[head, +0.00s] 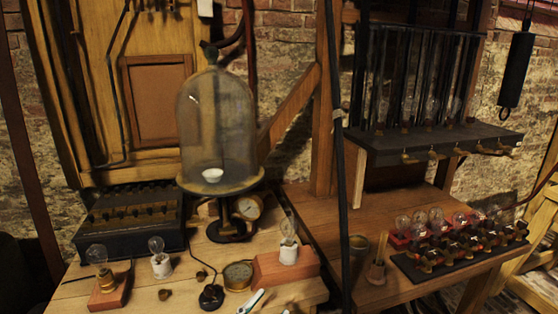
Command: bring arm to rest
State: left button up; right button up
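Neither of my grippers can be made out in the head view, and no arm of mine shows clearly. A glass bell jar (216,120) stands on a round plate on the left bench, with a small white cup (212,175) inside it. A slim white and teal item (251,300) lies at the front edge of that bench, partly cut off by the frame. I cannot tell what it is.
Bulbs on bases (105,285), a gauge (238,276) and a black box (130,222) crowd the left bench (180,298). The right bench (390,205) holds a black bulb rack (460,256). A dark upright pole (341,215) stands between.

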pick_arm(q)
jog(key=s+a+f+n+g+y, duration=0.2)
jog(key=s+a+f, duration=0.3)
jog(key=f, duration=0.4)
jog(key=s+a+f+n+g+y, duration=0.2)
jog(key=s+a+f+y, duration=0.3)
jog(key=f, duration=0.5)
jog(key=s+a+f+n+g+y, duration=0.2)
jog(key=s+a+f+n+y, duration=0.1)
jog(key=a+f, duration=0.4)
notch_tip(320, 180, down, 3)
jog(key=shift+s+a+n, duration=0.25)
jog(key=shift+s+n, duration=0.25)
jog(key=shift+s, duration=0.7)
